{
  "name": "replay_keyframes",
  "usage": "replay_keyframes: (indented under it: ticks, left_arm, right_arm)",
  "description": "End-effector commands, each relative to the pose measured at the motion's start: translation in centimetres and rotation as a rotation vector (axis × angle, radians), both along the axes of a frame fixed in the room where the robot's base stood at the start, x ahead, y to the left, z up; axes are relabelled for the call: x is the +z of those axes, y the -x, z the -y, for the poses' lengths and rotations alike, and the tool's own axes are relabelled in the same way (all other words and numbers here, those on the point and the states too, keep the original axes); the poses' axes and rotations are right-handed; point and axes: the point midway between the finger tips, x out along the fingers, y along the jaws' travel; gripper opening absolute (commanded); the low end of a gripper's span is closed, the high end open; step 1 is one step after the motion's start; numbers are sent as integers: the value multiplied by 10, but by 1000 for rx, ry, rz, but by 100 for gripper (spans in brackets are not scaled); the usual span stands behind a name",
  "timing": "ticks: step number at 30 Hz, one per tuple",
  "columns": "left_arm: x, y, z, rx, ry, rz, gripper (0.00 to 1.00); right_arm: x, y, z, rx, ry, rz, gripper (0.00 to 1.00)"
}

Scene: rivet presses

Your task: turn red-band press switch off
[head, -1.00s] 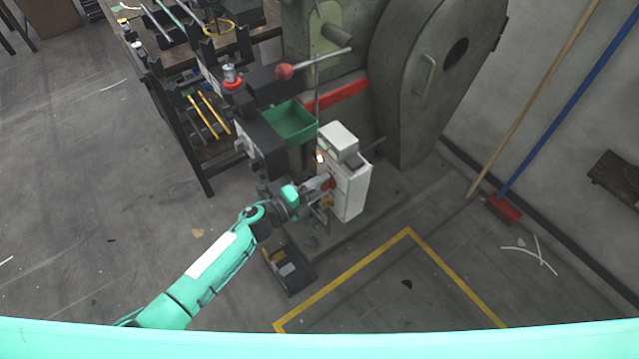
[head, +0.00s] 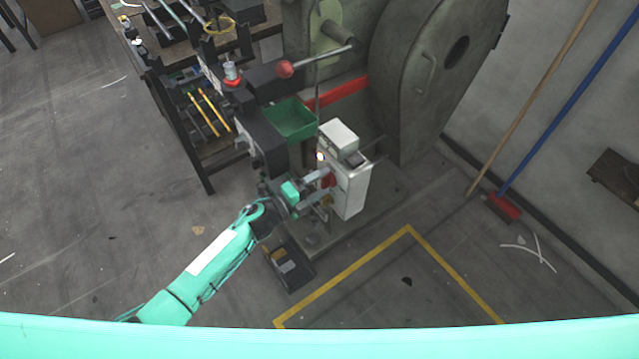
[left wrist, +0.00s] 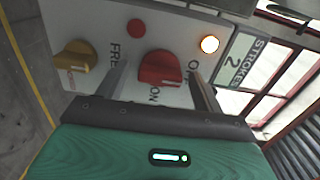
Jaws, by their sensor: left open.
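The red-band press has a red band (head: 337,93) across its grey-green body. Its white control box (head: 352,190) stands at the front. In the left wrist view the box face carries a red rotary switch (left wrist: 160,69) with partly covered lettering around it, "ON" below. A lit lamp (left wrist: 210,44) glows near it. My left gripper (head: 324,186) is open at the box, its fingers (left wrist: 162,88) on either side of the red switch. Whether they touch it I cannot tell. The switch's exact setting is unclear. My right gripper is out of view.
A yellow knob (left wrist: 75,65) and a small red button (left wrist: 137,28) sit on the same face. A workbench (head: 180,110) stands left. Floor inside the yellow line is mostly clear.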

Motion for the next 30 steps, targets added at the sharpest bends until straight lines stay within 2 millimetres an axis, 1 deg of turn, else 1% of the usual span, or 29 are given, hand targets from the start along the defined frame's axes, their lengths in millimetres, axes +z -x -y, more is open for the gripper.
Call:
replay_keyframes:
  ticks: [5, 8, 11, 15, 21, 25, 30]
  left_arm:
    - [-1, 7, -9, 0, -1, -1, 69]
    - [-2, 17, -23, 0, -2, 0, 69]
    - [-3, 30, -42, 1, -3, -1, 69]
    - [-3, 50, -69, 1, -4, -2, 69]
    - [-2, 71, -98, 1, -2, 0, 69]
    - [-1, 78, -108, 1, 0, -1, 69]
    - [0, 81, -112, 1, 1, -1, 69]
  right_arm:
    - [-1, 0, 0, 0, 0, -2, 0]
    - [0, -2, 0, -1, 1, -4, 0]
    - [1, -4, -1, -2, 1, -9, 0]
    - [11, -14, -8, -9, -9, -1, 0]
    - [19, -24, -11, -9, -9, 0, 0]
    - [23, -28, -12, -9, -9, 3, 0]
    - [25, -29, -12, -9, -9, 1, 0]
